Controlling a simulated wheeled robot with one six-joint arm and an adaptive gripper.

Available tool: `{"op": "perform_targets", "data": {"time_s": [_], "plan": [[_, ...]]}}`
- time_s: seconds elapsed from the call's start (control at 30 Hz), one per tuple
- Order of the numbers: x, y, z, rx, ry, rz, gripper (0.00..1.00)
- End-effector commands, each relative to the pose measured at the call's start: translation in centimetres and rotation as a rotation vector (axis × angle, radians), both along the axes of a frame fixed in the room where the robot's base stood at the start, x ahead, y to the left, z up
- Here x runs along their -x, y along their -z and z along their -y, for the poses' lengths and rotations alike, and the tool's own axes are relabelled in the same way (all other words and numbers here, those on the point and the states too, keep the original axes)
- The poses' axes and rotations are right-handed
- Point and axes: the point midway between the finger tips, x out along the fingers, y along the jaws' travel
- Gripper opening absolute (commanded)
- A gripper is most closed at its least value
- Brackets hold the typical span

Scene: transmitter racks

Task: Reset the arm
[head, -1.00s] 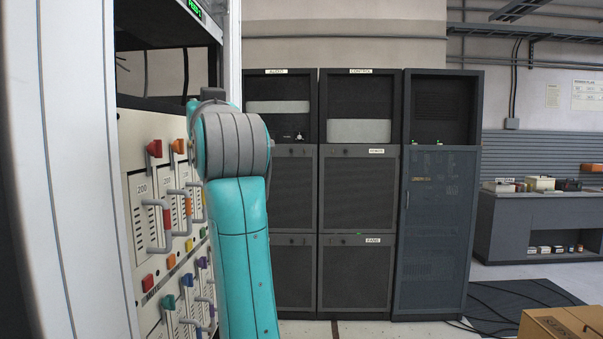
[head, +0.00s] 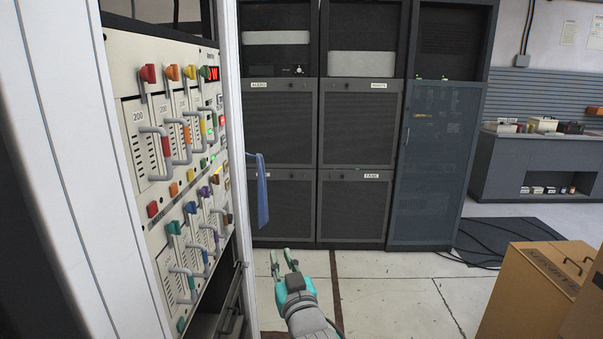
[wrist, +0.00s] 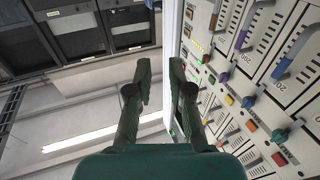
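My gripper (head: 284,262) shows low in the middle of the head view, with its two fingers apart. Nothing is between them. It is in the open space to the right of the near rack and in front of the dark cabinets. In the wrist view my gripper (wrist: 159,85) also shows both fingers spread, with the rack edge behind the gap. The near rack's panel (head: 133,85) carries several handled modules with coloured latches. The same panel is on the right of the wrist view (wrist: 250,100).
Dark cabinets (head: 360,130) stand behind. A blue cloth (head: 262,190) hangs by the rack's edge. Brown boxes (head: 525,290) are at lower right, and a grey workbench (head: 535,170) is farther back. The floor (head: 400,290) between the rack and boxes is clear.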

Motion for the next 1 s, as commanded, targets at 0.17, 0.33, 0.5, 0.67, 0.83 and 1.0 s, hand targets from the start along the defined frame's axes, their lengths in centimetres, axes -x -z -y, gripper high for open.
{"op": "perform_targets", "data": {"time_s": [0.17, 0.33, 0.5, 0.67, 0.83, 1.0], "plan": [[3.6, 7.0, 3.4, 0.012, 0.029, -0.04, 0.2], [7.5, 12.4, 6.4, 0.019, 0.055, -0.069, 0.2], [12.1, 16.9, 9.3, 0.026, 0.082, -0.1, 0.2], [16.8, 20.5, 11.9, 0.031, 0.107, -0.131, 0.2], [22.1, 23.4, 14.3, 0.035, 0.134, -0.162, 0.2], [27.6, 25.3, 16.5, 0.039, 0.162, -0.193, 0.2]]}}
